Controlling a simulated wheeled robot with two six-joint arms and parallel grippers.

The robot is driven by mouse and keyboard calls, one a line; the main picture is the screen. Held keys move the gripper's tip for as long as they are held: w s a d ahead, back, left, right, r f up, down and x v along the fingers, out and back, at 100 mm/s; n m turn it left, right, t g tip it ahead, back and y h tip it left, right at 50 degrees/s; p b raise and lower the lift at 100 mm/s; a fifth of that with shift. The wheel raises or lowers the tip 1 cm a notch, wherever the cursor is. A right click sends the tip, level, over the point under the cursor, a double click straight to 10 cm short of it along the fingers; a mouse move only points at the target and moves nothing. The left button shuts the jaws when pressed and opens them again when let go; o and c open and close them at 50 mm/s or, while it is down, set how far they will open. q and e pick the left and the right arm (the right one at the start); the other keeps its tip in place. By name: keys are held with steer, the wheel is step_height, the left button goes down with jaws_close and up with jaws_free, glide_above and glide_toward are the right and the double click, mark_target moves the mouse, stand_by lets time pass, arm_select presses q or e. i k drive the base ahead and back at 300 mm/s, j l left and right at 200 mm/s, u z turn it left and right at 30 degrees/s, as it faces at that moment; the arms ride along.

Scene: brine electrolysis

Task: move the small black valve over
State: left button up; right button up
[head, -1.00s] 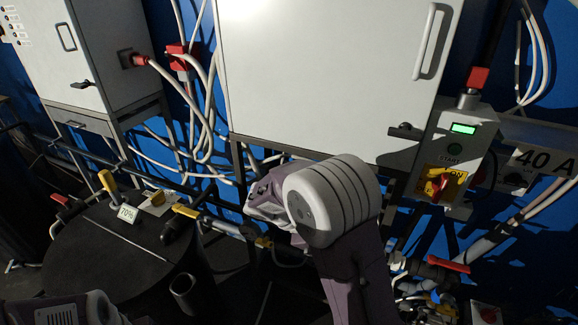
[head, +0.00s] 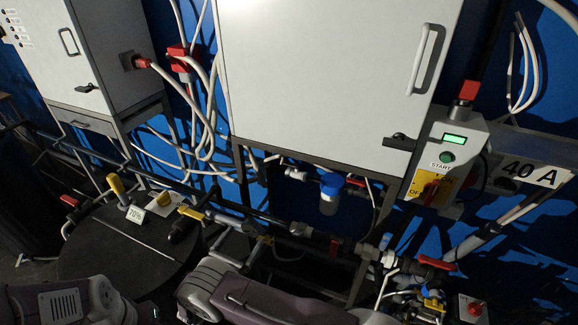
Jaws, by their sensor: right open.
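A small black valve-like fitting with a T-shaped handle (head: 183,230) stands at the right edge of the round black drum lid (head: 125,262). I cannot tell for sure that it is the task's valve. My right gripper (head: 194,303) is open at the bottom of the view, in front of the drum and below the fitting, with a clear gap between them. Its fingertips are partly cut off or in shadow, and I see nothing held. My left arm shows at the bottom left corner; its gripper is not in view.
A pipe with a red lever (head: 437,262) runs right. A large white cabinet (head: 325,80) hangs above, beside a switch box (head: 445,150). Hoses and pipes crowd the lower right.

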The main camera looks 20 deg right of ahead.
mark_target(296, 166)
steer(key=i+l, duration=0.3)
steer(key=l, duration=0.15)
steer(key=i+l, duration=0.55)
steer(key=l, duration=0.3)
steer(key=z, duration=0.05)
